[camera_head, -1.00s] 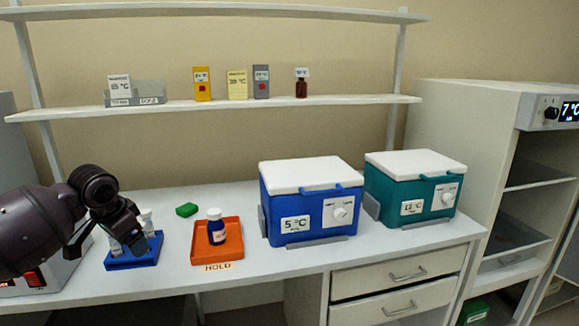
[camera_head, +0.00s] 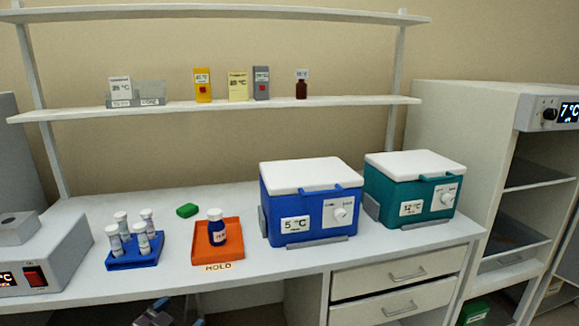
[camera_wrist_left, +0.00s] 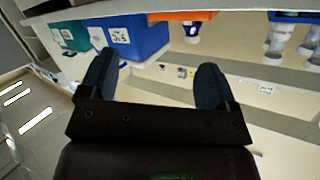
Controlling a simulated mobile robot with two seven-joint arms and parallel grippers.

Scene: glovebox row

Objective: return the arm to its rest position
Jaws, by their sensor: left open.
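My left gripper (camera_head: 155,316) shows at the bottom edge of the head view, below the front edge of the bench, with most of the arm out of the picture. In the left wrist view the left gripper (camera_wrist_left: 152,85) has its two dark fingers spread apart with nothing between them. It is clear of the bench things. My right gripper is in neither view.
On the bench (camera_head: 290,262) stand a blue rack (camera_head: 133,264) with several vials, an orange HOLD tray (camera_head: 230,255) with a bottle (camera_head: 216,228), a blue cooler (camera_head: 310,205) and a teal cooler (camera_head: 410,190). A grey device (camera_head: 55,262) stands at left.

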